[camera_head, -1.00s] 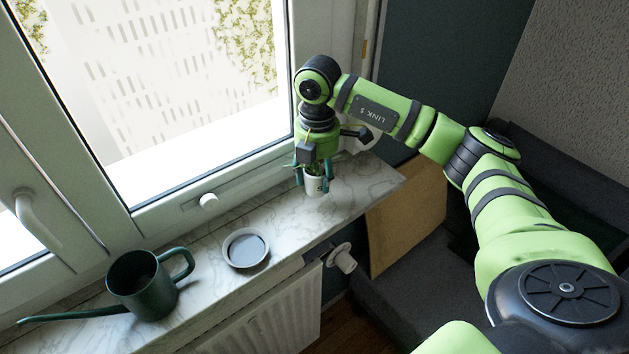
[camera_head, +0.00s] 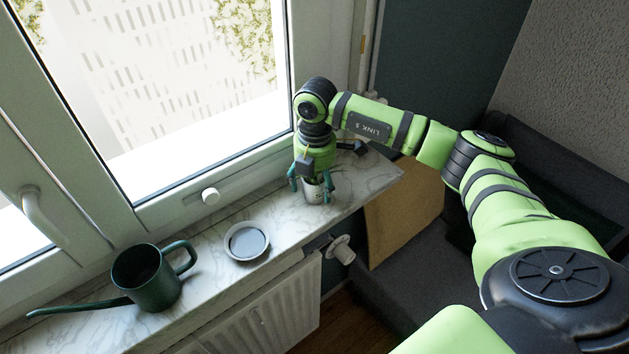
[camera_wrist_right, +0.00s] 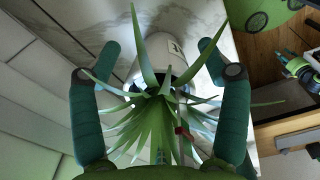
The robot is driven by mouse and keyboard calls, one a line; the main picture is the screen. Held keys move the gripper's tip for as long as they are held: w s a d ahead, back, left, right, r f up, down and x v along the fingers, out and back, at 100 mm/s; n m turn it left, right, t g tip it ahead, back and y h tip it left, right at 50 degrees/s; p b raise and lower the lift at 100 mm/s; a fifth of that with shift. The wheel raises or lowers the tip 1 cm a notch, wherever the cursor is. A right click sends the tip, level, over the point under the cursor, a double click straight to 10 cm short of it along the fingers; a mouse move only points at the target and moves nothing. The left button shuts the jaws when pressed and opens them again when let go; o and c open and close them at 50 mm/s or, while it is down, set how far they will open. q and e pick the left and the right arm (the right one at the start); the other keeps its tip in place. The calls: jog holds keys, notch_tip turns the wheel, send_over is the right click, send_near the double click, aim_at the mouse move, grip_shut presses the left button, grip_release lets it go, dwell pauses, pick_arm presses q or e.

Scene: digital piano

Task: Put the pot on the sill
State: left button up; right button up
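The white pot (camera_head: 314,193) stands on the marble sill (camera_head: 367,181), near its right end in the head view. It holds a spiky green plant (camera_wrist_right: 160,110), which hides part of the pot (camera_wrist_right: 178,53) in the wrist view. My right gripper (camera_head: 312,190) points down over the plant. In the wrist view its two teal fingers are spread, one on each side of the plant, with gaps between them and the pot. The fingers look open and clear of the pot.
A grey saucer (camera_head: 247,241) lies mid-sill. A dark green watering can (camera_head: 150,279) stands at the left, its spout pointing left. The window frame (camera_head: 165,205) runs behind the sill. A radiator (camera_head: 262,312) and its valve (camera_head: 341,249) are below the front edge.

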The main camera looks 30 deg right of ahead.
aim_at(314, 181)
jog(key=shift+r, duration=0.6)
notch_tip(314, 181, up, 11)
jog(key=b, duration=0.3)
jog(key=shift+s, duration=0.15)
